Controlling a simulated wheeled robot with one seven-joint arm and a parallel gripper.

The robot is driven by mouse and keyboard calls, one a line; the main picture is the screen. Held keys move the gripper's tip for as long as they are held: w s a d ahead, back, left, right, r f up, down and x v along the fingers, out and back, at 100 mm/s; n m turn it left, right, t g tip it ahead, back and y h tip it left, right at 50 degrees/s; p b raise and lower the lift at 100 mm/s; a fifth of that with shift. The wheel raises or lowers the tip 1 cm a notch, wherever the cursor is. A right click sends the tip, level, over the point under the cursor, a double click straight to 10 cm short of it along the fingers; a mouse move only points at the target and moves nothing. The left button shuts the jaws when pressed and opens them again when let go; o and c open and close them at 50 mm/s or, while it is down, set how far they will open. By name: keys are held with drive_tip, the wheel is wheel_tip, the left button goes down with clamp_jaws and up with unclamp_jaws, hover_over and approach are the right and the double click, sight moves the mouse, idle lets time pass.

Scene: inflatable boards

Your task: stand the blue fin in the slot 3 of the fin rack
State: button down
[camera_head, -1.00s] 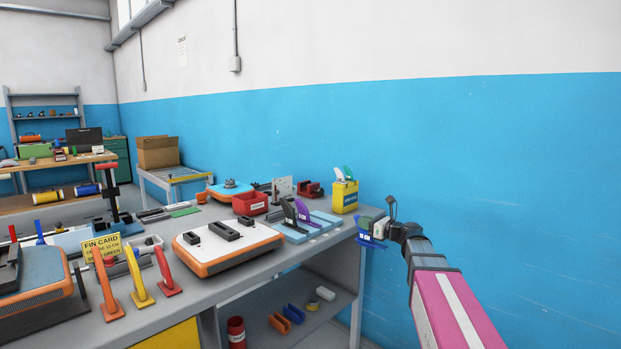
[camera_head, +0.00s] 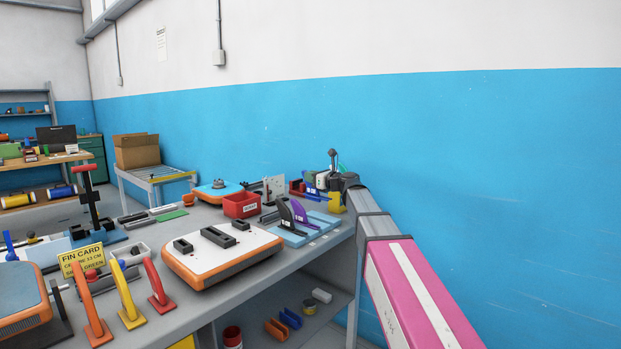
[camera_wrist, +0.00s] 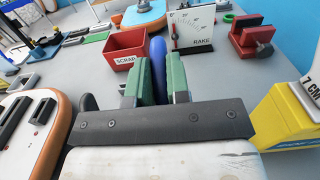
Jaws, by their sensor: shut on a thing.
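My gripper (camera_wrist: 154,90) has green finger pads in the wrist view, shut on the blue fin (camera_wrist: 158,58), which stands upright between them. In the head view my gripper (camera_head: 317,184) is beyond and to the right of the fin rack, and the held fin is mostly hidden. The light-blue fin rack (camera_head: 318,229) lies on the bench's right end. A black fin (camera_head: 285,213) and a purple fin (camera_head: 299,211) stand in it. Slot numbers are too small to read. I cannot tell the held fin's height above the bench.
A red scrap bin (camera_head: 241,205), a white rake gauge (camera_wrist: 192,30) and a red clamp-like block (camera_wrist: 250,38) stand nearby. A yellow box (camera_wrist: 290,117) is close on the right. An orange-edged white board (camera_head: 222,257) lies left of the rack.

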sight(312, 198)
drive_tip(key=shift+f, duration=2.9)
drive_tip(key=shift+f, duration=1.5)
drive_tip(key=c, duration=1)
unclamp_jaws()
drive_tip(key=v, duration=1.1)
